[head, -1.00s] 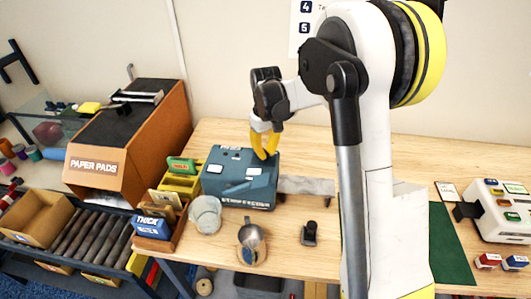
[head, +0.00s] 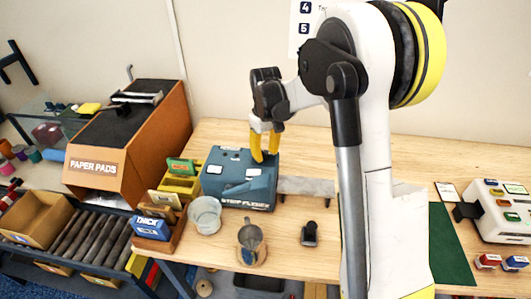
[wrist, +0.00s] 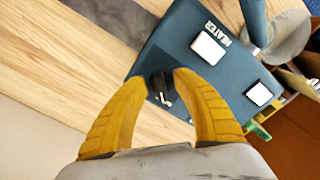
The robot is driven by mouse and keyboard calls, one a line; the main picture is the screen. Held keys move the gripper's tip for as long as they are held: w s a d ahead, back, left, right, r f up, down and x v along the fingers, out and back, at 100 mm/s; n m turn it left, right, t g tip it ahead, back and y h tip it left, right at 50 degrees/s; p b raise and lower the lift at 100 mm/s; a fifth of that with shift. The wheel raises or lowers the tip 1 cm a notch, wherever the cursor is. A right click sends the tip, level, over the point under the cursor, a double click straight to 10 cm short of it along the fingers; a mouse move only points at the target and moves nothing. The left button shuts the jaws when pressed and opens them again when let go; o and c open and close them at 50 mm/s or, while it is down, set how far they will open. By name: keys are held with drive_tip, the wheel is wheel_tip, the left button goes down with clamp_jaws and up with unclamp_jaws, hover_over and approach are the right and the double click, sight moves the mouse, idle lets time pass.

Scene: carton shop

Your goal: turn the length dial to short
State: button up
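The teal machine (head: 232,190) stands on the wooden bench, with pale switches on its top and white lettering on its front. In the wrist view, the machine (wrist: 215,80) carries a small black dial (wrist: 159,88) with a pale pointer mark near its edge. I cannot read any setting beside it. My gripper (head: 265,158) is over the machine's back right corner, pointing down. In the wrist view, its two yellow fingers (wrist: 162,78) are apart, one on each side of the dial. Whether they touch it is unclear.
A white switch (wrist: 208,47) marked HEATER and another white switch (wrist: 259,94) sit near the dial.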

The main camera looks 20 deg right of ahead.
sight(265, 152)
wheel_tip(265, 152, up, 12)
idle(0.4)
idle(0.3)
